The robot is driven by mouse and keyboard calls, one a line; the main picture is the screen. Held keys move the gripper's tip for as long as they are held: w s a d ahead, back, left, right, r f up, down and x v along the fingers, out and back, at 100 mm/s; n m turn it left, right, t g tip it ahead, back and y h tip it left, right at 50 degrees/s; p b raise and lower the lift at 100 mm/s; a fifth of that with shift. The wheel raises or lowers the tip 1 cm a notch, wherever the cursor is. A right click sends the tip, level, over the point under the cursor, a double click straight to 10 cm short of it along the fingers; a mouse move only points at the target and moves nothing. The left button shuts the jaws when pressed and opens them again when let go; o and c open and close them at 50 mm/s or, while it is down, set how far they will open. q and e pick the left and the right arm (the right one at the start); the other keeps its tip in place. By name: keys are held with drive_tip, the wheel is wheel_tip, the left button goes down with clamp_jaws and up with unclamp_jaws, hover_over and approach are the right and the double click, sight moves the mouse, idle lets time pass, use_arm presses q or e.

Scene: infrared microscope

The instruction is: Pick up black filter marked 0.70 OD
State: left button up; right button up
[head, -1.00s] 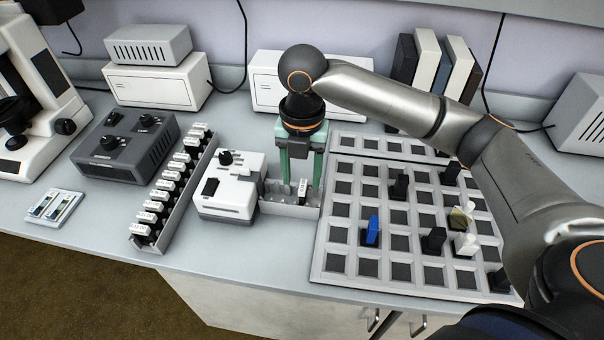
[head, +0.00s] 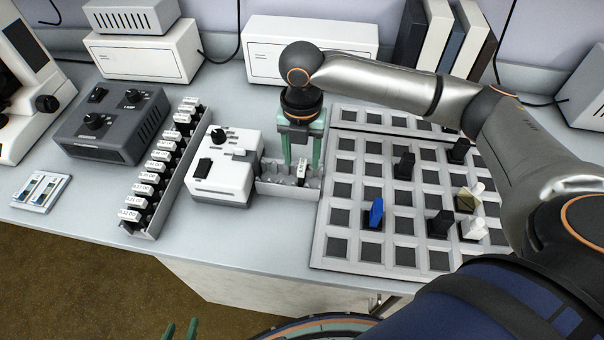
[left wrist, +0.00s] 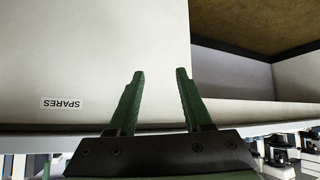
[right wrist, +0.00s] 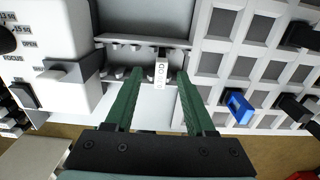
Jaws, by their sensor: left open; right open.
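Several black filters with white OD labels (head: 147,190) stand in a long grey rack (head: 150,232) left of the white focus unit. One filter with a white top label (head: 302,170) stands in the small grey holder (head: 268,184). It also shows in the right wrist view (right wrist: 161,73), between the fingertips and apart from them; its label is too small to read. My right gripper (head: 302,158) is open above that holder, and it also shows in the right wrist view (right wrist: 155,78). My left gripper (head: 180,330) is open and empty at the bottom edge; it also shows in the left wrist view (left wrist: 160,75).
The white focus unit (head: 228,180) stands left of the holder. A grid tray (head: 318,258) with a blue piece (head: 376,213) and several dark pieces lies to the right. A grey control box (head: 112,125) is at the left. The left wrist view faces a white panel marked SPARES (left wrist: 62,104).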

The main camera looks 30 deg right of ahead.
sight(302, 165)
wheel_tip(302, 165, down, 4)
drive_tip(key=shift+s+f+b, duration=0.15)
drive_tip(key=shift+f+b, duration=0.1)
drive_tip(key=shift+b, duration=0.05)
clamp_jaws()
idle(0.3)
